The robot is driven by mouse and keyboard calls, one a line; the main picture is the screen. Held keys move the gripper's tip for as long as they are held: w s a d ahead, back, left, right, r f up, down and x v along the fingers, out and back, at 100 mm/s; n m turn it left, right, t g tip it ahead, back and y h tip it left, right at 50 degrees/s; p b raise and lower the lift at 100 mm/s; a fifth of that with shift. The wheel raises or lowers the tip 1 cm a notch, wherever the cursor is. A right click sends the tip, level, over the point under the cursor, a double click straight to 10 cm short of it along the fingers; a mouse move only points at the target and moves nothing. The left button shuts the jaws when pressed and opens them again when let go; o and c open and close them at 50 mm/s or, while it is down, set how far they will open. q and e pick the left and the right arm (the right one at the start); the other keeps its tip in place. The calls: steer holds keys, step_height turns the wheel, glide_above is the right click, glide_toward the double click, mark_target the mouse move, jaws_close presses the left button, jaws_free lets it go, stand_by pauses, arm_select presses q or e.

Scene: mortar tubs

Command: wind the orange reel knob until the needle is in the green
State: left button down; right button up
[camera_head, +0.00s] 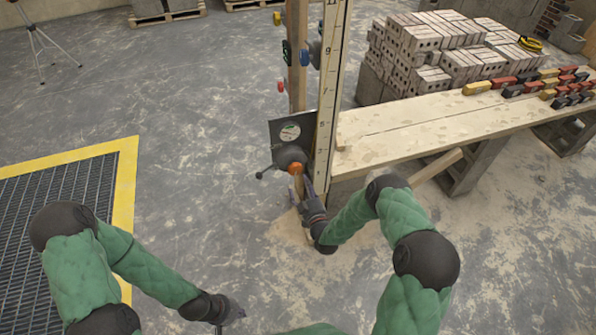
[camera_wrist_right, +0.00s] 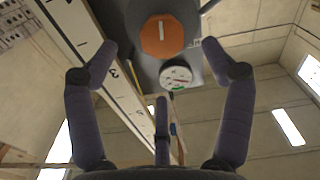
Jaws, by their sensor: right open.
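The orange reel knob (camera_head: 295,168) sits on a dark plate (camera_head: 278,128) fixed to the upright numbered board. In the right wrist view the knob (camera_wrist_right: 163,36) is faceted with a white line. A round white gauge (camera_head: 289,132) is on the plate above the knob; the right wrist view shows the gauge (camera_wrist_right: 176,77) with a green patch, but its needle is too small to read. My right gripper (camera_head: 302,187) is open just below and in front of the knob, its fingers spread to either side, apart from it. My left gripper (camera_head: 232,312) is low, away from the knob.
The tall numbered board (camera_head: 327,100) stands beside the plate. A plank bench (camera_head: 420,122) with coloured blocks is at right, bricks (camera_head: 420,45) behind. A yellow-edged grate (camera_head: 127,180) lies left; floor between is clear.

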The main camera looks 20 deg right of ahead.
mark_target(296, 172)
steer(key=w+b, duration=0.1)
steer(key=w, duration=0.8)
steer(key=shift+a+b, duration=0.2)
steer(key=shift+b, duration=0.15)
steer(key=c, duration=1.1)
